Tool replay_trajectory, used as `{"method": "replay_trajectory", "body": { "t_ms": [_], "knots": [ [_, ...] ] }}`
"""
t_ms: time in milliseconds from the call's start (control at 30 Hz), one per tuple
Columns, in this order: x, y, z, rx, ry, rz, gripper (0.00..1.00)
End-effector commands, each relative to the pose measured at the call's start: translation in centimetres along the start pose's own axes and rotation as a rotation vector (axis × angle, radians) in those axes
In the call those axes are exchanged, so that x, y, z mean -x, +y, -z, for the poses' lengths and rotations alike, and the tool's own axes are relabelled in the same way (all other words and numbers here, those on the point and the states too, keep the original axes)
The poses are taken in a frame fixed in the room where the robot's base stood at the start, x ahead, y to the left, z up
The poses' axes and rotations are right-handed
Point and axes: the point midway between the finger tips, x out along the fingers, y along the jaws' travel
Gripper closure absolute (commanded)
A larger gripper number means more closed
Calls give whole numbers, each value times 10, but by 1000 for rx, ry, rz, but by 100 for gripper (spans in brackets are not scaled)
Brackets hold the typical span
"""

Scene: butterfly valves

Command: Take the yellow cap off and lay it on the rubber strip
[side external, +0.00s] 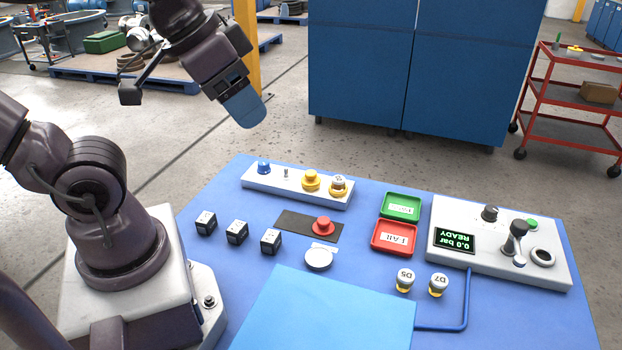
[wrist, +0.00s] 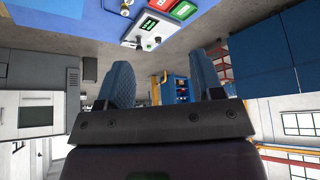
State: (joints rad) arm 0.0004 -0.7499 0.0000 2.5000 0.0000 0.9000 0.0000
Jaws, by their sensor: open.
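A yellow cap (side external: 311,181) sits on the long light-grey block (side external: 270,180) at the back left of the blue table. My gripper (side external: 245,108) is raised well above and behind the block, touching nothing. In the wrist view its blue fingers (wrist: 162,82) are apart with nothing between them.
Several small black-and-white cubes (side external: 237,232) stand left of the strip. A white disc (side external: 319,259) is in front. Green (side external: 401,206) and red (side external: 394,237) trays, a control box (side external: 500,240), two labelled pieces (side external: 405,281) and a blue bent bar (side external: 466,300) occupy the right.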

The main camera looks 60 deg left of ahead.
Motion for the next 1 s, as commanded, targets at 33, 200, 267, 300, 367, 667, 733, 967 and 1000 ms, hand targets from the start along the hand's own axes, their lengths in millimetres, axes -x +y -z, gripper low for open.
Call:
{"method": "replay_trajectory", "body": {
  "t_ms": [33, 200, 267, 300, 367, 667, 733, 967, 1000],
  "knots": [
    [-1, 1, 0, -6, -6, -3, 39],
    [-25, 2, -2, -3, -124, -24, 39],
    [-38, -1, 1, 14, -188, -33, 39],
    [-48, -3, 4, 30, -229, -37, 39],
    [-64, -9, 10, 79, -287, -33, 39],
    [-158, -56, 33, 491, -473, 166, 39],
    [-180, -73, 36, 604, -483, 252, 39],
    [-237, -132, 47, 954, -382, 549, 39],
    [-243, -142, 51, 1016, -342, 594, 39]
  ]
}}
